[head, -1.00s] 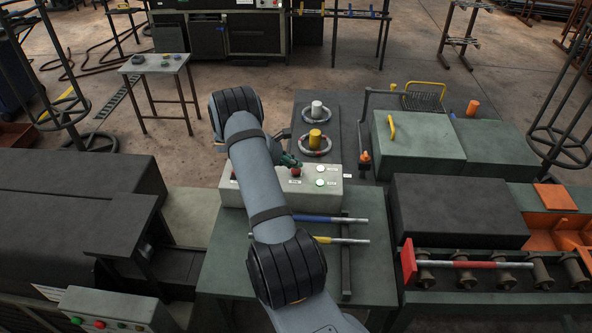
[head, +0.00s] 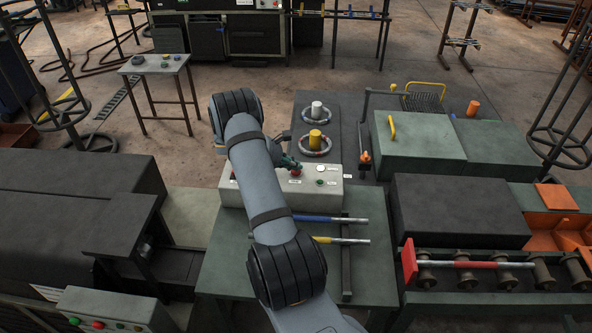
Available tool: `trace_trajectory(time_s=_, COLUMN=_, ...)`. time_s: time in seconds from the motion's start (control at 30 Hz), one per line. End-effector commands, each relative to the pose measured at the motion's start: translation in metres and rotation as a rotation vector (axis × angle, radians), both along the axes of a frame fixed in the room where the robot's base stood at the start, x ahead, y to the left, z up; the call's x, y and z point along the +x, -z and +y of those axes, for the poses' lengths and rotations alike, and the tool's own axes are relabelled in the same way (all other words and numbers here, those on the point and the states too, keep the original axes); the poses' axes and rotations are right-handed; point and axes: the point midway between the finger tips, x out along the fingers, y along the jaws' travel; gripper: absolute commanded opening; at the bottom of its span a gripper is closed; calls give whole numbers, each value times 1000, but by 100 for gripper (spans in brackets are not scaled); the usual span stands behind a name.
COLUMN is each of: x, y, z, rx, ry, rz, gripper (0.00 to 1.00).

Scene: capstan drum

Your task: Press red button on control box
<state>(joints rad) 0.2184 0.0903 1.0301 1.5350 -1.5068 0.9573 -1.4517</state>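The light grey control box (head: 258,193) stands on the green table in the middle of the head view. My arm hides part of the box's left side.
Blue (head: 318,219) and yellow (head: 340,240) rods lie in front of the box. Two ringed posts, one yellow (head: 316,139), stand behind it. Green cases (head: 418,140) are to the right. Another button box (head: 105,312) sits at the lower left.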

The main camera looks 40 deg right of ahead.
Motion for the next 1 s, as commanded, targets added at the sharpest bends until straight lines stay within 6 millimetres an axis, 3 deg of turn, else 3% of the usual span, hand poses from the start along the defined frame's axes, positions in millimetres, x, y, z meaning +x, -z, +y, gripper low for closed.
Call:
trace_trajectory(time_s=0.27, x=0, y=-1, z=0, rx=2, ry=1, rz=2, gripper=0)
trace_trajectory(time_s=0.6, x=0, y=-18, z=0, rx=1, ry=0, rz=0, gripper=0)
trace_trajectory(time_s=1.0, x=0, y=-20, z=0, rx=1, ry=0, rz=0, gripper=0)
